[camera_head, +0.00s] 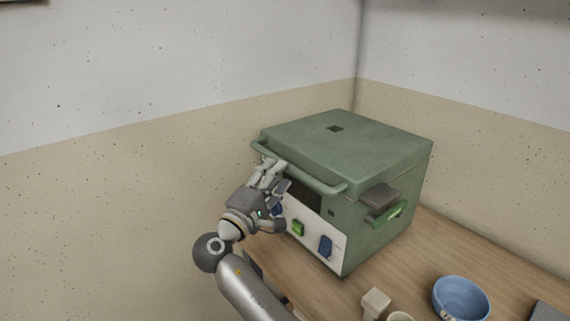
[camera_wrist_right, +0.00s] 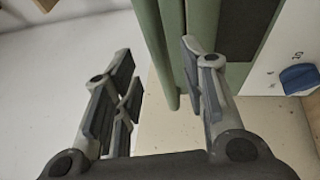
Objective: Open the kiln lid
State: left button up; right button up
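The kiln (camera_head: 385,235) is a green box on the wooden table, and its lid (camera_head: 350,145) lies flat and closed on top. A green bar handle (camera_head: 318,184) runs along the lid's front edge; it also shows in the right wrist view (camera_wrist_right: 153,45). My right gripper (camera_head: 272,172) is at the left part of this handle, in front of the kiln. In the wrist view its fingers (camera_wrist_right: 160,85) are spread apart and the bar appears in the gap between them, nearer the right finger. I cannot tell whether they touch. My left gripper is out of view.
The kiln's white front panel (camera_head: 312,234) carries a green switch (camera_head: 298,228) and blue knobs (camera_head: 326,246). A blue bowl (camera_head: 461,299) and small pale pieces (camera_head: 375,302) stand on the table (camera_head: 450,248) at front right. Walls stand behind the kiln.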

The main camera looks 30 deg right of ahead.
jog(key=x, duration=0.5)
jog(key=shift+w, duration=0.1)
grip_shut()
